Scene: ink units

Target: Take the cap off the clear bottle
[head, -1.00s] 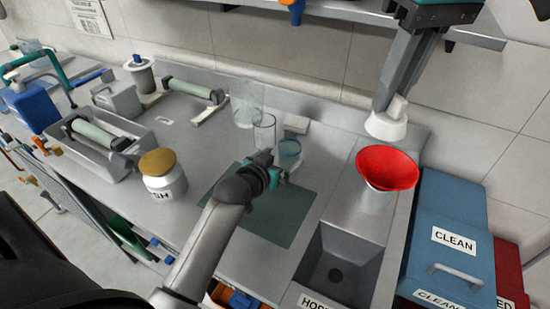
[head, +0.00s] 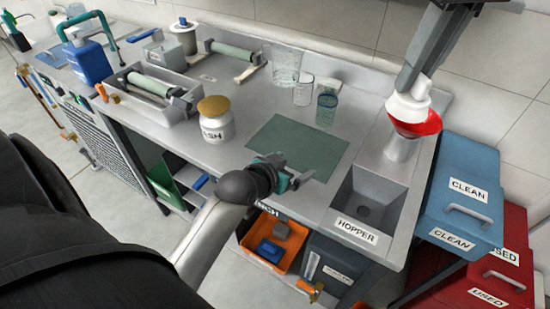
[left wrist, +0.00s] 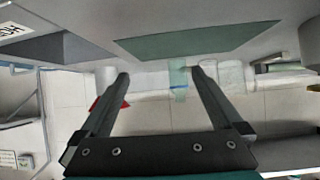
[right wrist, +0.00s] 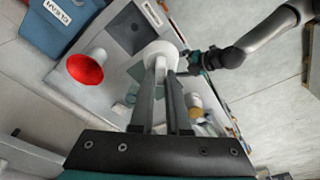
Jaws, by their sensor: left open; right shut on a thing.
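The clear bottle appears to be the bluish see-through vessel (head: 327,109) on the counter, behind the green mat. It also shows in the left wrist view (left wrist: 180,78), with a blue band. I cannot tell whether a cap is on it. My left gripper (head: 300,180) is open and empty over the counter's front, apart from the bottle; its open fingers (left wrist: 160,72) show in the left wrist view. My right gripper (right wrist: 166,70) is shut on a white round piece (right wrist: 158,48). In the head view this white piece (head: 408,108) overlaps the red funnel.
A clear beaker (head: 285,65) and a glass (head: 302,92) stand beside the bottle. The green mat (head: 297,145) is bare. The red funnel (head: 425,126), sink-like hopper (head: 375,195) and blue bin (head: 460,185) are at right. A white jar (head: 216,126) stands left.

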